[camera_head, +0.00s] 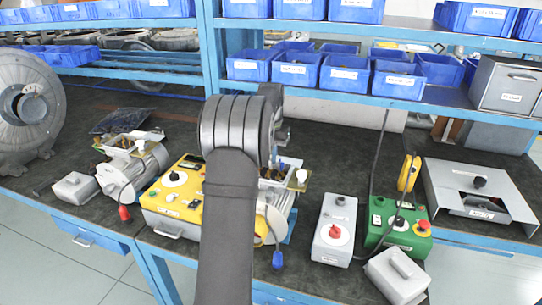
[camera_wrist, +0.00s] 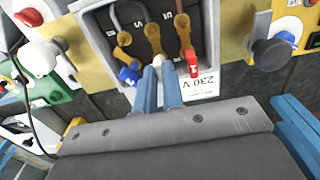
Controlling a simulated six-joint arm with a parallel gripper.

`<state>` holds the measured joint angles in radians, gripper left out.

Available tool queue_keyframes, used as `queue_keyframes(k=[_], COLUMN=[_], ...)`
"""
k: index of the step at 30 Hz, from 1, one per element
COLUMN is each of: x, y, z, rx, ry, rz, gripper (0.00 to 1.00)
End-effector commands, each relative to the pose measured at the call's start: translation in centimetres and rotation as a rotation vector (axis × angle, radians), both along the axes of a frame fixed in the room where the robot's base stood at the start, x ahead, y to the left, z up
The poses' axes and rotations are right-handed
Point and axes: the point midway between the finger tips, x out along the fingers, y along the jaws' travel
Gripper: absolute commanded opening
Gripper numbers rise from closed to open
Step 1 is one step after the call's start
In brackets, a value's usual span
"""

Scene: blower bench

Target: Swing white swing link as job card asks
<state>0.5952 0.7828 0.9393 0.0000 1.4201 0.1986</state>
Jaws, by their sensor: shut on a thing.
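In the wrist view an open terminal box (camera_wrist: 208,22) holds several brass links on a dark base. The left link has a blue tip (camera_wrist: 129,74) and the right link a red tip (camera_wrist: 193,66). The middle one, the white swing link (camera_wrist: 157,60), shows a small white tip between my fingertips. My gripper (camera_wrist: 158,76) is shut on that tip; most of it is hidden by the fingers. A card on the box rim reads 230 V (camera_wrist: 195,88). In the head view my arm hides my gripper and most of this box on the middle motor (camera_head: 277,215).
A yellow control box (camera_head: 168,212) and another motor (camera_head: 125,180) stand left. A grey box with a red knob (camera_head: 335,230) and a green control box (camera_head: 400,228) stand right. A dark knob (camera_wrist: 272,52) rises beside the terminal box. Blue bins (camera_head: 345,75) line the shelf behind.

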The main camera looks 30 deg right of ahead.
Motion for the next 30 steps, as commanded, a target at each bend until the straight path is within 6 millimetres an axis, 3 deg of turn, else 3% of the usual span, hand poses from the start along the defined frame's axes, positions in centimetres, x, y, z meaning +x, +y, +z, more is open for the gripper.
queue_keyframes(k=[12, 16, 30], x=[0.06, 0.05, -0.07], y=[-0.05, -0.04, -0.06], z=[0.11, 0.10, -0.04], rx=[-0.002, -0.001, 0.000], ry=[-0.004, -0.003, 0.001], rz=[-0.008, -0.008, 0.027], gripper=[0.00, 0.30, 0.30])
